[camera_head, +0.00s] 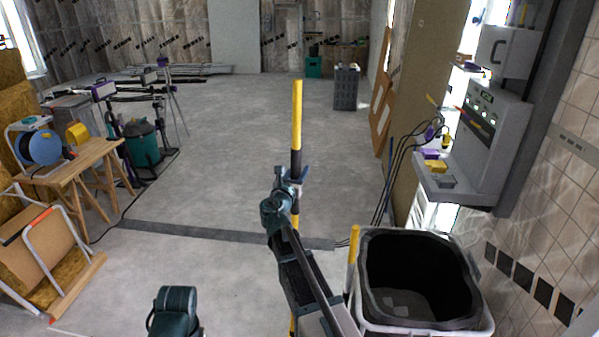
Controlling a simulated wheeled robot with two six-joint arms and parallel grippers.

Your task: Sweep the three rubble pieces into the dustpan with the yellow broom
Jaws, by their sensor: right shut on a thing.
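A yellow and black pole (297,115), which looks like the broom's handle, stands nearly upright in the middle of the view. My right gripper (296,184) is shut on this handle. The pole runs down behind my right arm, and a bit of yellow shows at the bottom edge. The broom's head is not in view. I see no rubble pieces and no dustpan that I can make out. Of my left arm only a dark link shows at the bottom; its gripper is out of view.
A black tub in a pale rim (487,325) stands at the lower right, with a short yellow post (353,246) beside it. A wooden trestle table (75,168) and a folding frame are at left. A grey cabinet (492,140) hangs at right. The middle concrete floor is clear.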

